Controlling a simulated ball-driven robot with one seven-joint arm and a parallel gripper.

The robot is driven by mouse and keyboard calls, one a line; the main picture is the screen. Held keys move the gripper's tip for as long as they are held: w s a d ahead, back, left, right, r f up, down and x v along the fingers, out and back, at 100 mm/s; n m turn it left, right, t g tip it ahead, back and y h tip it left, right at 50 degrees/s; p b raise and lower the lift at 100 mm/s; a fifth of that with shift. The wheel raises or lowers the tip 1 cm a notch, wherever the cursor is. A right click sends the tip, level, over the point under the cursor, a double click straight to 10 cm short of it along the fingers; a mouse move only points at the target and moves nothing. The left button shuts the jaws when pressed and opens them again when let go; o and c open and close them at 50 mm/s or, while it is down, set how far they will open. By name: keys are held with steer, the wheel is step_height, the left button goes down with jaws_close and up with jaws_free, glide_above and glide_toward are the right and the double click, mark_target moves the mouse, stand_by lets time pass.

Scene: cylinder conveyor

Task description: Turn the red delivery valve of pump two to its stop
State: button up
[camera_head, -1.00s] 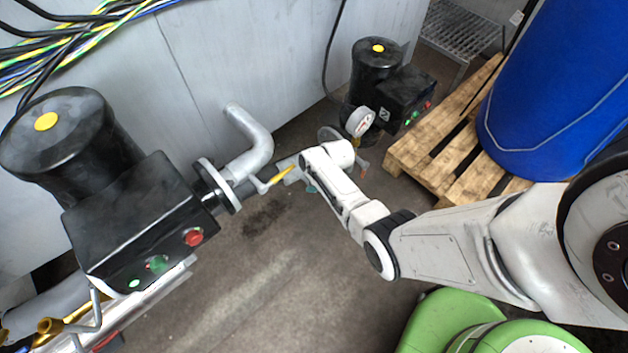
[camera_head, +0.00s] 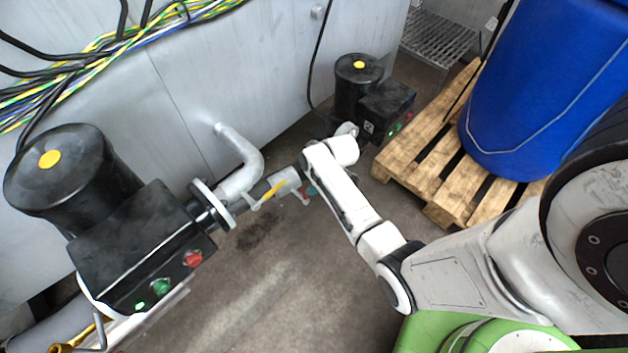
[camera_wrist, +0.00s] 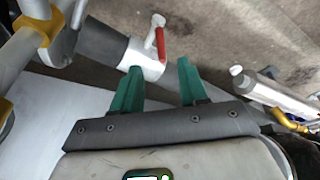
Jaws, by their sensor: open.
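A red valve handle (camera_wrist: 160,43) sits on the side of a light grey pipe fitting (camera_wrist: 148,62) in the wrist view, just beyond my fingertips. In the head view a small red handle (camera_head: 305,197) shows at the pipe's end beside my wrist. My gripper (camera_wrist: 160,72) has two teal fingers spread apart with nothing between them; the left fingertip is close to the fitting. In the head view only a bit of teal of my gripper (camera_head: 311,190) shows below my wrist. I cannot tell which pump is pump two.
A black pump (camera_head: 130,245) stands at left, with a yellow lever (camera_head: 272,188) on its pipe. Another black pump (camera_head: 385,108) stands behind my wrist. A blue drum (camera_head: 535,90) stands on a wooden pallet (camera_head: 420,165) at right. Cables (camera_head: 90,75) hang at upper left. The middle floor is clear.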

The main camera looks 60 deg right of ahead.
steer(key=shift+c, duration=0.3)
steer(key=shift+a+f, duration=0.1)
steer(key=shift+f, duration=0.2)
steer(key=shift+c, duration=0.7)
steer(key=s+f+g+h+b, duration=0.1)
steer(key=f+b, duration=0.1)
steer(key=f, duration=0.1)
steer(key=s+a+f+g+h+b, duration=0.1)
steer(key=f+b, duration=0.1)
steer(key=b, duration=0.1)
steer(key=s+f+g+b, duration=0.1)
steer(key=f+b, duration=0.2)
steer(key=shift+a+f+g+h, duration=0.35)
steer(key=shift+a+g+h, duration=0.05)
jaws_close()
steer(key=t+h+b, duration=0.6)
steer(key=h+b, duration=1)
steer(key=b, duration=0.4)
glide_toward(305, 196)
steer(key=w+a, duration=0.3)
steer(key=a, duration=0.4)
steer(key=d+b, duration=0.1)
steer(key=d, duration=1.1)
steer(key=shift+w+d+r+n+b, duration=0.3)
steer(key=shift+w+d+r+b, duration=0.05)
steer(key=shift+w+r+b, duration=0.05)
